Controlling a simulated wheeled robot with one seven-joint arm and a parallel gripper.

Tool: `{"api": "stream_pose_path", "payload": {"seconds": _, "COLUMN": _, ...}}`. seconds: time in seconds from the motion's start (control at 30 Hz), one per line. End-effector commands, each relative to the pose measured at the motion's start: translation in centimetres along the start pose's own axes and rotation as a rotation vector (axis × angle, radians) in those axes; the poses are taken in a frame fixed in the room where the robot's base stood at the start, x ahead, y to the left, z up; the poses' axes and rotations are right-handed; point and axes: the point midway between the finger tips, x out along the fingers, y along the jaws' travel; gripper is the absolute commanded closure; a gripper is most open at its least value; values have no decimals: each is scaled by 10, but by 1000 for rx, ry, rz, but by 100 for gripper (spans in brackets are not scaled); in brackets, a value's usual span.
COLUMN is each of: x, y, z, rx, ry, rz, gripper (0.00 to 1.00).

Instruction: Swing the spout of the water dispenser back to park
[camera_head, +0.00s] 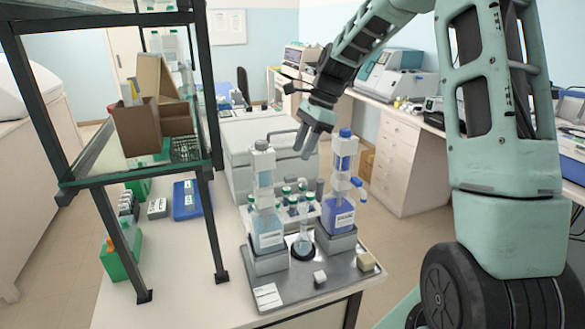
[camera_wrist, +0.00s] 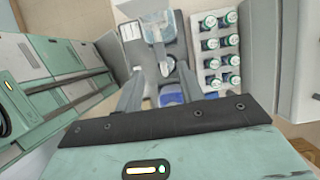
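Two bottle dispensers stand on a grey tray (camera_head: 312,290). The right one (camera_head: 338,215) holds violet-blue liquid and has a blue cap. My gripper (camera_head: 306,150) points down above and behind the pair, between their tops. In the wrist view my gripper (camera_wrist: 162,92) is open, its two fingers apart. A pale bottle (camera_wrist: 155,27) and a thin spout-like part (camera_wrist: 165,66) show ahead of the fingers. No contact is visible.
A flask (camera_head: 303,243) stands between the dispensers, with a rack of green-capped vials behind it, also in the wrist view (camera_wrist: 210,62). A black-framed shelf (camera_head: 140,170) with a cardboard box (camera_head: 137,128) stands left. A blue tray (camera_head: 187,205) lies beneath it.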

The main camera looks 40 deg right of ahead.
Motion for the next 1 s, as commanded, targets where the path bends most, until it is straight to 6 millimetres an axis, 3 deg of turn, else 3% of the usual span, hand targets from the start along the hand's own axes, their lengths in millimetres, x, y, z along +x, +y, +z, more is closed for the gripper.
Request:
{"api": "stream_pose_path", "payload": {"seconds": 0.2, "x": 42, "y": 1, "z": 1, "rx": 1, "ry": -2, "rz": 4, "gripper": 62}}
{"api": "stream_pose_path", "payload": {"seconds": 0.4, "x": 67, "y": 1, "z": 1, "rx": 0, "ry": 0, "rz": 3, "gripper": 62}}
{"api": "stream_pose_path", "payload": {"seconds": 0.8, "x": 76, "y": 0, "z": 0, "rx": -1, "ry": 0, "rz": -1, "gripper": 62}}
{"api": "stream_pose_path", "payload": {"seconds": 0.83, "x": 76, "y": 0, "z": 0, "rx": -1, "ry": 0, "rz": -1, "gripper": 65}}
{"api": "stream_pose_path", "payload": {"seconds": 0.97, "x": 76, "y": 0, "z": 0, "rx": -1, "ry": 0, "rz": -1, "gripper": 100}}
{"api": "stream_pose_path", "payload": {"seconds": 1.0, "x": 76, "y": 0, "z": 0, "rx": -1, "ry": 0, "rz": -1, "gripper": 100}}
